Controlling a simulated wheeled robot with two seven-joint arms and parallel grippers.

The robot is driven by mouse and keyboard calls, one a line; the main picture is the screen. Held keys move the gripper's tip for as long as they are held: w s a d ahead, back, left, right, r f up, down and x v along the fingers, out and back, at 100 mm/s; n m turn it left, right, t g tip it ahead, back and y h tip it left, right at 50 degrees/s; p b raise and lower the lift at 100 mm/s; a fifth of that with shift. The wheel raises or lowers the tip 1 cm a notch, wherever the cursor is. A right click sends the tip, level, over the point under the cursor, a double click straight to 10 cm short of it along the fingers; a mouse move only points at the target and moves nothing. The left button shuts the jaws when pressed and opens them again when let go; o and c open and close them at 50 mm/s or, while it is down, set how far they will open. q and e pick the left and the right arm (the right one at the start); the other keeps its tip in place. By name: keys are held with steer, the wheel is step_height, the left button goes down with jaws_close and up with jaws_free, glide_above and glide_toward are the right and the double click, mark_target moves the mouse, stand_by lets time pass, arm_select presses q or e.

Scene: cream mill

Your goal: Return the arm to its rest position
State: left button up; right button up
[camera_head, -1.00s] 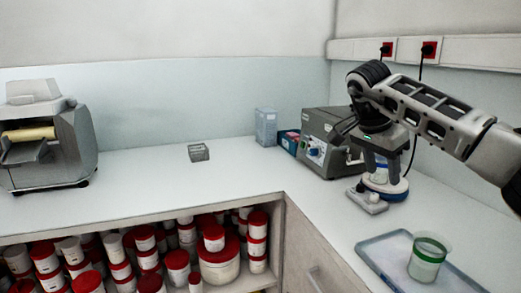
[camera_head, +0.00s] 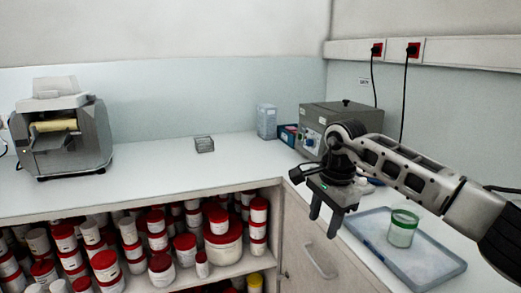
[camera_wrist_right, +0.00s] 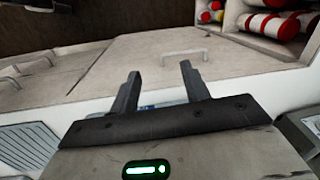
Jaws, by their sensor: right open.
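My right arm (camera_head: 400,170) reaches in from the right in the head view. Its gripper (camera_head: 324,228) points down, open and empty, in front of the cabinet face near the counter's front edge. In the right wrist view the two fingers (camera_wrist_right: 160,85) stand apart with nothing between them, and a cabinet drawer with a pale handle (camera_wrist_right: 184,54) shows beyond. My left gripper is not in view.
A blue-grey tray (camera_head: 436,268) holding a green-rimmed jar (camera_head: 402,229) lies right of the gripper. A grey machine (camera_head: 340,117) stands behind the arm. Red-lidded jars (camera_head: 222,240) fill the open shelf. The back left counter (camera_head: 150,190) is mostly clear.

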steer(key=s+a+f+g+y, duration=0.1)
steer(key=s+a+f+y, duration=0.4)
steer(key=a, duration=0.4)
steer(key=s+a+m+y, duration=0.9)
steer(key=a+m+y, duration=0.3)
steer(key=a, duration=0.1)
steer(key=s+d+f+m+t+h, duration=0.1)
steer(key=d+f+m+t+h, duration=0.3)
steer(key=m, duration=0.7)
steer(key=d+f+m+t+h, duration=0.1)
steer(key=d+m+t+h, duration=0.1)
steer(key=d+m+t, duration=0.6)
steer(key=s+d+f+m+t+h, duration=0.1)
steer(key=f+m+t+h, duration=0.25)
steer(key=m, duration=0.95)
steer(key=s+d+f+m+g+h, duration=0.5)
steer(key=s+d+f+m, duration=0.4)
steer(key=s+f+m, duration=0.3)
steer(key=shift+s+d+f+m, duration=0.15)
steer(key=shift+s+d+m, duration=0.25)
steer(key=shift+s, duration=0.1)
steer(key=shift+h, duration=0.25)
